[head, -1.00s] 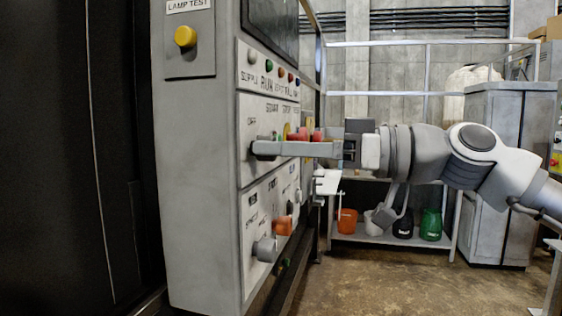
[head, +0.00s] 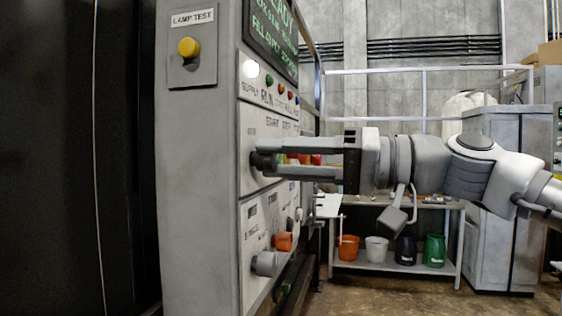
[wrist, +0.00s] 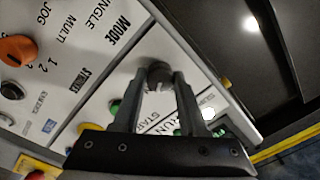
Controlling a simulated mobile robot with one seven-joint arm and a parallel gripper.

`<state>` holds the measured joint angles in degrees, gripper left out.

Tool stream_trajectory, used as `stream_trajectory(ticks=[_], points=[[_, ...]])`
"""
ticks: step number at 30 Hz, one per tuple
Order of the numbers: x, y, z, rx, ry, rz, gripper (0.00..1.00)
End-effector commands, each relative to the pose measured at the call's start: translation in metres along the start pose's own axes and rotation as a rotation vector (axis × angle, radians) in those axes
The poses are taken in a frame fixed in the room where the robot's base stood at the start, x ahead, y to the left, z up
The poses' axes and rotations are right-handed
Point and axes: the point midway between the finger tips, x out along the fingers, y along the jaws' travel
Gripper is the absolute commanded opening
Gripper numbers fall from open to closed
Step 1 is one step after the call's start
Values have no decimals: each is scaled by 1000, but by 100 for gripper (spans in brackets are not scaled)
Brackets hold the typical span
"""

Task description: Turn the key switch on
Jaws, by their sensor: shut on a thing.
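In the wrist view the key switch (wrist: 158,72) shows as a dark round knob between the two fingertips (wrist: 155,80). The fingers hide part of it and the START button row. The screen (head: 270,35) above is lit with green text, and the white SUPPLY lamp (head: 251,69) glows.
Below are a grey knob (head: 264,263) and an orange knob (head: 283,241), close under my gripper. A yellow lamp test button (head: 189,47) is at upper left.

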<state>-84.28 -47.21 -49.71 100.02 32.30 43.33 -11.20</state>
Motion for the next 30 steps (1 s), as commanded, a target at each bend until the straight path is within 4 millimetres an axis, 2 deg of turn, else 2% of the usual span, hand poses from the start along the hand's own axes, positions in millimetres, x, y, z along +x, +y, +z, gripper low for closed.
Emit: stream_trajectory(ticks=[17, 18, 21, 23, 30], points=[[0, 0, 0, 37, 0, -1, 0], [0, 0, 0, 37, 0, -1, 45], [0, 0, 0, 36, 0, -1, 63], [0, 0, 0, 36, 0, -1, 72], [0, 0, 0, 35, 0, 0, 72]])
